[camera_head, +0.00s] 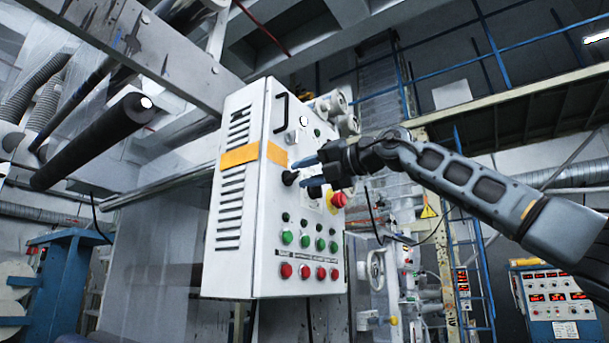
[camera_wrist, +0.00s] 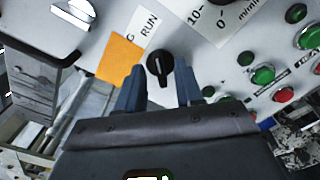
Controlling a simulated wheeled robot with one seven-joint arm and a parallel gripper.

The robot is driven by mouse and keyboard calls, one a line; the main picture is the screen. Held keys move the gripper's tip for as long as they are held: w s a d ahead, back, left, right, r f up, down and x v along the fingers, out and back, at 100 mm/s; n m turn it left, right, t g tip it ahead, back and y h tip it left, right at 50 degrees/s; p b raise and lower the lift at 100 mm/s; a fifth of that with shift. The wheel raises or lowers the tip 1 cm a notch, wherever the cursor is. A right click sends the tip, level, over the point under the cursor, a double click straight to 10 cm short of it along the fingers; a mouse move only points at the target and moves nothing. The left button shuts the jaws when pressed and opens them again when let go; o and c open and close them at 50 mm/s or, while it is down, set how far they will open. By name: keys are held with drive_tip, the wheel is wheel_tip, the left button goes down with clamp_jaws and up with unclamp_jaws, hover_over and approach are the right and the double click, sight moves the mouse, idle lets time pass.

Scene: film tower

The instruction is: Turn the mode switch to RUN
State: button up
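The mode switch is a black rotary knob (camera_wrist: 160,66) on the white control box (camera_head: 231,232). In the wrist view it sits below a white label reading RUN (camera_wrist: 148,26); part of another label ending in G shows to the left. I cannot tell for sure which label the knob points at. In the head view the knob (camera_head: 289,178) shows at the tips of my gripper (camera_head: 300,173). My gripper (camera_wrist: 158,88) is open in the wrist view, with one blue finger on each side of and just short of the knob. I see no contact.
An orange band (camera_head: 239,157) wraps the box near the switch. A red mushroom button (camera_head: 339,200) sits close to my gripper. Green buttons (camera_head: 304,241) and red buttons (camera_head: 304,271) lie below. A dark roller (camera_head: 94,141) juts out at left.

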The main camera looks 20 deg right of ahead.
drive_tip(key=b+v, duration=0.1)
drive_tip(key=v, duration=0.6)
drive_tip(key=shift+b, duration=0.35)
drive_tip(key=shift+d, duration=0.1)
